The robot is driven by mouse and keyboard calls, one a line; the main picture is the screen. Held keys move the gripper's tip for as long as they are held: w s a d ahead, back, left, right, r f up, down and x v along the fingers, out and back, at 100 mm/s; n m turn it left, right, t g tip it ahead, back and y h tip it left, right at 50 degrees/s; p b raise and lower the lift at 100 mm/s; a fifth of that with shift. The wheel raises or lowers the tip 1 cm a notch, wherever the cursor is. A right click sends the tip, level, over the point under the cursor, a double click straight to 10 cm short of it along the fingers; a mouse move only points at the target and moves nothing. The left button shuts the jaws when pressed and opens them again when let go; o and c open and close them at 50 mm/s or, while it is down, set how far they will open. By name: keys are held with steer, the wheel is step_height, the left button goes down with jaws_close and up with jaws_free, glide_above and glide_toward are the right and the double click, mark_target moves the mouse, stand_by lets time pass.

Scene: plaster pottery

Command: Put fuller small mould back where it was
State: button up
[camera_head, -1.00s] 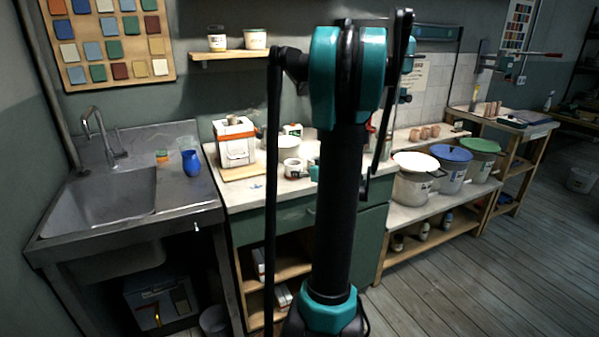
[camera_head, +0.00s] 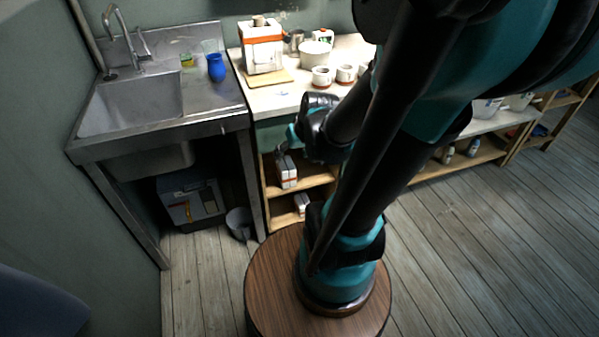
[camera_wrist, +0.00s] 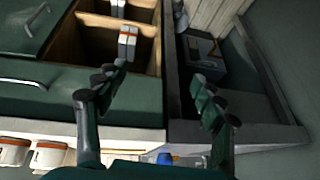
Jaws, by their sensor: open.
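A small white mould with an orange-red band (camera_head: 287,171) stands on the upper shelf under the counter. It also shows in the wrist view (camera_wrist: 128,42), just beyond one fingertip. Another small pale mould (camera_head: 301,205) sits on the lower shelf and shows at the wrist view's top (camera_wrist: 118,8). I cannot tell which is fuller, as their tops are not clear. My gripper (camera_wrist: 162,78) is open, with nothing between its fingers. In the head view my gripper (camera_head: 284,148) is in front of the cabinet opening, near the upper mould; contact is unclear.
The counter (camera_head: 290,98) above holds a big banded mould (camera_head: 262,47), a white bowl (camera_head: 314,55) and cups (camera_head: 322,76). A bucket (camera_head: 238,222) stands beside the cabinet.

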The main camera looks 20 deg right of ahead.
steer(key=s+f+g+h, duration=0.1)
steer(key=s+f, duration=0.1)
steer(key=s, duration=0.4)
steer(key=shift+m+h, duration=0.3)
steer(key=shift+m, duration=0.1)
